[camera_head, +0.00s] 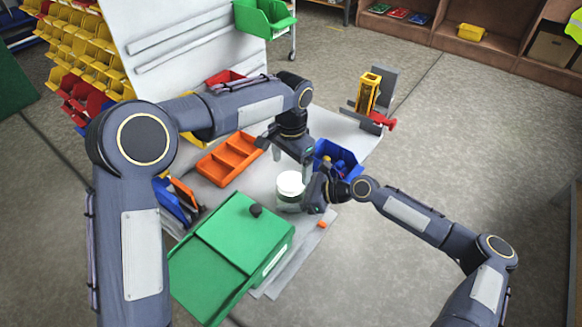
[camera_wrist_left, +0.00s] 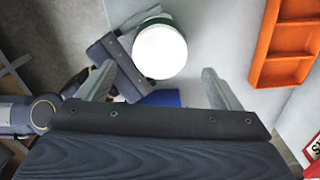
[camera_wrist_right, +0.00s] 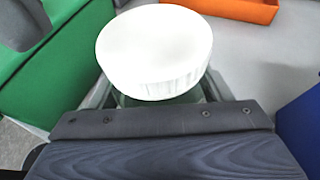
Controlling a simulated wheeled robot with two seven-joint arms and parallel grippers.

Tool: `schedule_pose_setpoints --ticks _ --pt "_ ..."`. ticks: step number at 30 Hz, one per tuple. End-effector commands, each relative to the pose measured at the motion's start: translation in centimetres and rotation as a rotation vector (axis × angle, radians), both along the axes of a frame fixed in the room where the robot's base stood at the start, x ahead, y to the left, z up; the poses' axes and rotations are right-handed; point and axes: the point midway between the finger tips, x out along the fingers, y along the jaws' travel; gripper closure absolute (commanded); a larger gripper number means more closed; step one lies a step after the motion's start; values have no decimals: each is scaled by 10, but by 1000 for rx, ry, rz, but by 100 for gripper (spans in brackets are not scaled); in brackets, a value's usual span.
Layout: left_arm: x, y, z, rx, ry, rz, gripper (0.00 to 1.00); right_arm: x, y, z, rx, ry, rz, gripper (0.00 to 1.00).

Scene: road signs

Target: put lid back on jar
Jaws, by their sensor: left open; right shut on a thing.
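The jar (camera_head: 290,203) stands on the grey bench and looks like greenish glass. The white lid (camera_head: 291,184) sits on top of the jar; whether it is fully seated I cannot tell. The lid also shows from above in the left wrist view (camera_wrist_left: 159,51) and close up in the right wrist view (camera_wrist_right: 154,50). My right gripper (camera_head: 306,200) is shut on the jar's body below the lid, coming from the right. My left gripper (camera_head: 305,172) is open and empty, pointing down just above and behind the lid, apart from it. Its two fingers (camera_wrist_left: 158,88) show spread in the left wrist view.
A green box (camera_head: 232,243) with a black knob stands left in front of the jar. An orange divided tray (camera_head: 229,160) lies behind left, and a blue bin (camera_head: 336,158) stands behind right. A yellow and red device (camera_head: 368,92) stands at the bench's far right.

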Motion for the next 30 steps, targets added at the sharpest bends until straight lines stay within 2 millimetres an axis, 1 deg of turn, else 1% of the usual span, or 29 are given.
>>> schedule_pose_setpoints --ticks 3,4,6,8,15,19,22,30 --pt "0 0 0 0 0 0 14 0 0 0 0 0 0 91" --pt "0 0 0 0 0 0 16 0 0 0 0 0 0 91" --pt "0 0 1 1 0 15 25 0 0 0 0 0 0 91" --pt "0 0 3 4 2 63 25 0 0 0 0 0 0 91" --pt "-1 0 25 9 0 437 25 0 0 0 0 0 0 91" --pt "0 0 34 1 -1 565 25 0 0 0 0 0 0 91" --pt "0 0 35 -1 -1 595 25 0 0 0 0 0 0 91" --pt "0 0 34 0 0 592 25 0 0 0 0 0 0 91"
